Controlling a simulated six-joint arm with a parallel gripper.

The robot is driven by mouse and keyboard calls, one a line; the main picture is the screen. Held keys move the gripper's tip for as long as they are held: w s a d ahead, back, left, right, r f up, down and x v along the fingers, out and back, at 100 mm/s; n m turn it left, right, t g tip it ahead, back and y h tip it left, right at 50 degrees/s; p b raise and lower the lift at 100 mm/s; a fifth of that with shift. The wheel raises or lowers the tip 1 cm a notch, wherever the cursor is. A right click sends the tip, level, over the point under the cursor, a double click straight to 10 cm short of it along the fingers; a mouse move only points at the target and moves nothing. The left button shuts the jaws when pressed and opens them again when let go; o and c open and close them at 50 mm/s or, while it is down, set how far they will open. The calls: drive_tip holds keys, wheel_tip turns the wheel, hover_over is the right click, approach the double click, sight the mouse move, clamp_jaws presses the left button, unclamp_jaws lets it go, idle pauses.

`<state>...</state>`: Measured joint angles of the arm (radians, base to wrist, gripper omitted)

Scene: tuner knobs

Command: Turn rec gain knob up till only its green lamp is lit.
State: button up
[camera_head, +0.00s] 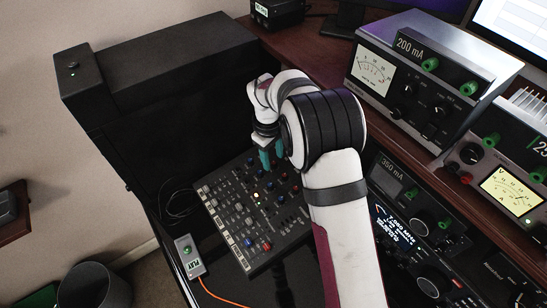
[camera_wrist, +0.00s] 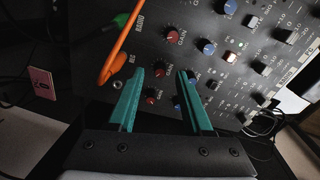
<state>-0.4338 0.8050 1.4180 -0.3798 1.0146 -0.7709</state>
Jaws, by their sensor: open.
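The mixer panel (camera_head: 232,218) lies on the desk with rows of small knobs. In the wrist view, the word REC stands near a red gain knob (camera_wrist: 160,72). My gripper (camera_wrist: 161,72) is open, its two teal fingers pointing at the panel with this red knob between their tips in the picture. I see a gap on both sides of the knob; how far the tips are from the panel is hard to tell. In the head view my gripper (camera_head: 271,157) is over the panel's far end and hides the knob. I cannot make out a lit green lamp for it.
Another red gain knob (camera_wrist: 170,33) sits by the word RADIO. An orange cable (camera_wrist: 118,45) plugs in close to the left finger. Blue knobs (camera_wrist: 208,47) stand to the right. A small PLAY box (camera_head: 189,257) and radio units (camera_head: 415,70) flank the panel.

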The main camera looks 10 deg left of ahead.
drive_tip(key=shift+w+f, duration=0.1)
drive_tip(key=shift+f, duration=0.75)
clamp_jaws()
